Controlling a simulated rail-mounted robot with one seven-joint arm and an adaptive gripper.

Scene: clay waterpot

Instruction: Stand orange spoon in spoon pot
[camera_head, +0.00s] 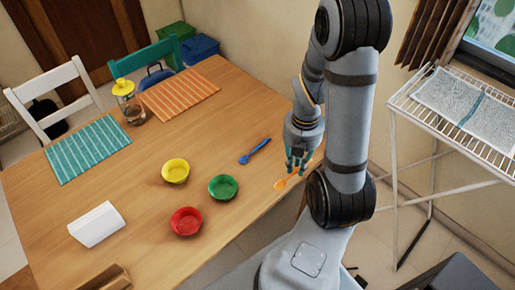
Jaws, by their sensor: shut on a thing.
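The orange spoon (281,185) is at the table's right edge, its bowl toward the left and its handle running up to the right. My gripper (297,170) points down over it, with its dark teal fingers shut on the spoon's handle. The fingers hide part of the handle, and I cannot tell whether the spoon is lifted clear of the table. A small brownish see-through pot (135,116), which may be the spoon pot, stands at the table's far left, beside a yellow-topped container (124,91).
A blue spoon (255,151) lies left of my gripper. Yellow (176,171), green (223,187) and red (186,221) bowls stand mid-table. A drying rack (400,104) stands right.

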